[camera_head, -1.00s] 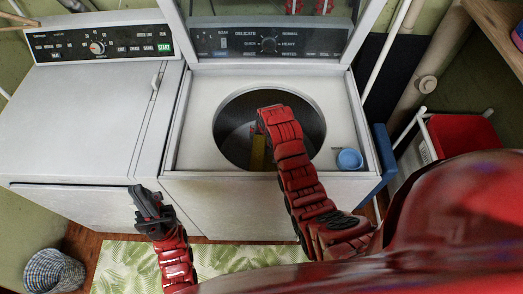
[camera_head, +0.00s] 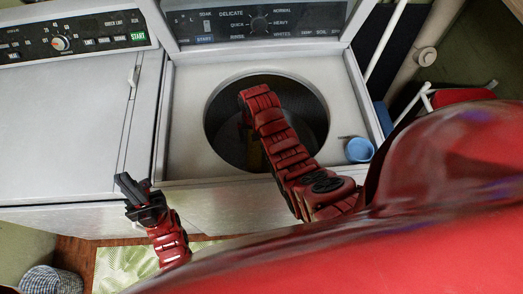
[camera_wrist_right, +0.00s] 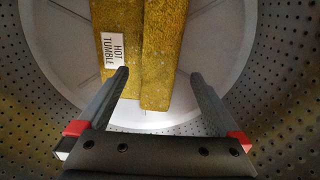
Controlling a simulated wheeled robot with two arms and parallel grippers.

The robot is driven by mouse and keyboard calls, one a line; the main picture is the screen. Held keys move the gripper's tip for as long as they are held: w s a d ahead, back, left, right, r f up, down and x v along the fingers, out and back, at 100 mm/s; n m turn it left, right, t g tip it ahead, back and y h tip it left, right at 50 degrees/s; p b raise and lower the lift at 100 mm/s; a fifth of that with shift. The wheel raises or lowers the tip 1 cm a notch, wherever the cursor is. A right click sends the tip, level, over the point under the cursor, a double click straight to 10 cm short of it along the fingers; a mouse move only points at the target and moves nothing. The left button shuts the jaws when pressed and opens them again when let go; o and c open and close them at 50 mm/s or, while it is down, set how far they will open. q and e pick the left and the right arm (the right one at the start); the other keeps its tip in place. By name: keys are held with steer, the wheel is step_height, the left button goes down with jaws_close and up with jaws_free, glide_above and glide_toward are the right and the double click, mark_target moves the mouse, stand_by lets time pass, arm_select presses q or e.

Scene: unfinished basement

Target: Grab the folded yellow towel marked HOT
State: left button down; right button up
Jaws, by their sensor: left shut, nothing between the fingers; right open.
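The folded yellow towel (camera_wrist_right: 165,45) lies in the washer drum. The right wrist view shows it in two side-by-side lengths, with a white tag (camera_wrist_right: 114,52) reading HOT TUMBLE on the left one. In the head view only a dim yellow sliver (camera_head: 254,156) shows beside my right arm. My right gripper (camera_wrist_right: 158,74) is open inside the drum, its fingertips toward the towel's lower end. The left fingertip overlaps the left length in view; I cannot tell whether it touches. My left gripper (camera_head: 130,188) is shut and empty in front of the machines.
The open top-loading washer (camera_head: 185,120) has a round rim around my right arm. A blue cup (camera_head: 359,150) sits on its top at the right. A second machine (camera_head: 65,120) stands at left. A checked basket (camera_head: 50,281) is on the floor.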

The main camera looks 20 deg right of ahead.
steer(key=shift+s+f, duration=0.1)
steer(key=shift+f, duration=0.35)
step_height(320, 180, down, 5)
steer(key=b, duration=0.3)
steer(key=shift+r, duration=0.1)
steer(key=shift+c, duration=0.2)
steer(key=c, duration=1.5)
